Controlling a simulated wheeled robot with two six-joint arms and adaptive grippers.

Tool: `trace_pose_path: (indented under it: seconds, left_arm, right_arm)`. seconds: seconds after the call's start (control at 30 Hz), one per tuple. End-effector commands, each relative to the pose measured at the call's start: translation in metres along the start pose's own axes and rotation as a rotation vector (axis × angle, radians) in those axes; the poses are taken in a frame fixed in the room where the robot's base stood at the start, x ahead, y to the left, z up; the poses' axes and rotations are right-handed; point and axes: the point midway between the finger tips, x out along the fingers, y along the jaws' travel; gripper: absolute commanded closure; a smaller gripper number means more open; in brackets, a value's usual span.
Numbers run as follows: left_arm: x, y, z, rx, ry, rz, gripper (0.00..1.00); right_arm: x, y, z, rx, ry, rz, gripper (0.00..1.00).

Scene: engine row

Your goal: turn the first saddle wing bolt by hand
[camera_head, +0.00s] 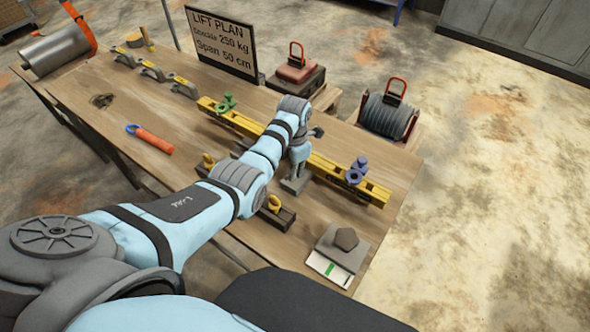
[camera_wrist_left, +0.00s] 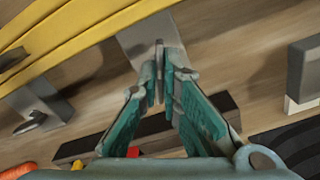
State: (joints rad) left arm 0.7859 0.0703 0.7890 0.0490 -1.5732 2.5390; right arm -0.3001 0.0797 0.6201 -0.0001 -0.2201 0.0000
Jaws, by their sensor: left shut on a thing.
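The yellow beam (camera_head: 345,178) lies across the table and also crosses the upper left of the left wrist view (camera_wrist_left: 60,38). A grey saddle (camera_wrist_left: 138,40) stands by it, beyond my fingertips. My left gripper (camera_wrist_left: 162,85) is shut on a thin grey piece in front of that saddle, apparently the wing bolt; the fingers hide most of it. A second grey saddle (camera_wrist_left: 42,105) with a dark wing-like part is at the left of the wrist view. In the head view, my left arm hides the hold and part of the beam. My right gripper is not in view.
Green shackles (camera_head: 227,102) and purple shackles (camera_head: 356,171) are on the beam. A dark bar with a yellow eye (camera_head: 276,213) lies near the front edge. An orange-handled tool (camera_head: 152,140) lies left. The left tabletop has free room.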

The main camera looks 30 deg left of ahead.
Motion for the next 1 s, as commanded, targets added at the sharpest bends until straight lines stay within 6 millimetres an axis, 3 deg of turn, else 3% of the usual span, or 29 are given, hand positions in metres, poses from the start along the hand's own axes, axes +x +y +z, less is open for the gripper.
trace_pose_path:
  seconds: [0.5, 1.0]
  left_arm:
    - [0.0057, -0.0053, -0.0037, -0.376, 0.016, -0.011, 1.00]
    - [0.0058, -0.0057, -0.0035, -0.461, 0.017, -0.011, 1.00]
  right_arm:
    - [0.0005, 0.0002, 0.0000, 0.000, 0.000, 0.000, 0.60]
    - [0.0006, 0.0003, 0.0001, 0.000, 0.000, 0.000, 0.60]
